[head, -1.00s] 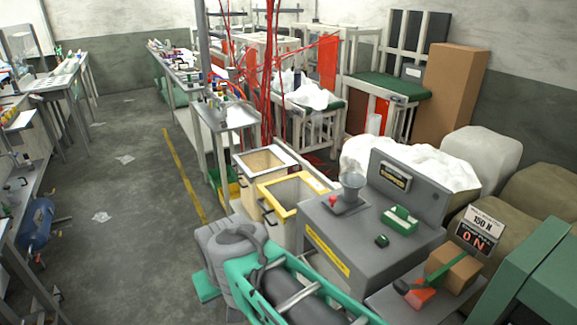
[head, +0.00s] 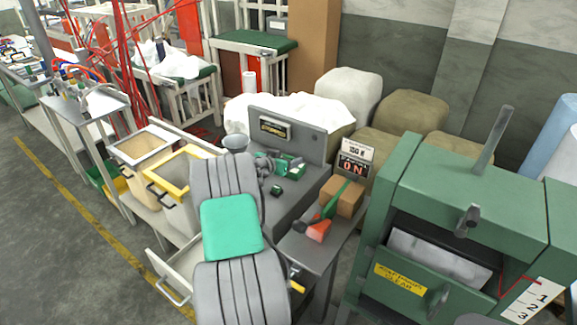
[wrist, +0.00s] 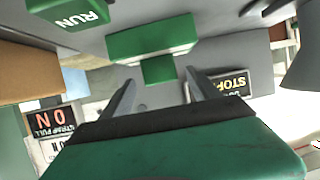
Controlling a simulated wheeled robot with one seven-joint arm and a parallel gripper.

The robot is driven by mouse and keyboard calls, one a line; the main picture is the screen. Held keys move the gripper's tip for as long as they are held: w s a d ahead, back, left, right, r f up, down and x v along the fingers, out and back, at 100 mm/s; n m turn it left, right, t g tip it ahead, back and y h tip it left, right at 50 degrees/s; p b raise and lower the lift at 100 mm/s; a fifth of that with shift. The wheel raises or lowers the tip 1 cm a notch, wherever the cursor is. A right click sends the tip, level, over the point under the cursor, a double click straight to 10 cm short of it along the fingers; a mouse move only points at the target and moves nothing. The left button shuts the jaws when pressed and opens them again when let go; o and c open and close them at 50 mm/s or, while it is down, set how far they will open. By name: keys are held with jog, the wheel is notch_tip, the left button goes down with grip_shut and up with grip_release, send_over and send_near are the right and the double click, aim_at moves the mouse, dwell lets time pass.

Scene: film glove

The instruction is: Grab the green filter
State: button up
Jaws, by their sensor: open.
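A green block with a narrower green tab, which looks like the green filter (wrist: 150,38), lies on the grey machine top. It shows in the head view (head: 291,168) just right of my gripper (head: 268,165). In the wrist view my gripper (wrist: 160,80) is open, with its two grey fingers pointing at the block. The small green tab (wrist: 158,70) appears between the fingertips; I cannot tell whether they touch it. My arm hides part of the machine's left side in the head view.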

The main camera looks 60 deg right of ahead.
jog(key=shift+x, duration=1.05)
jog(key=shift+c, duration=0.5)
jog(key=c, duration=1.3)
jog(key=shift+c, duration=0.7)
jog(key=shift+r, duration=0.2)
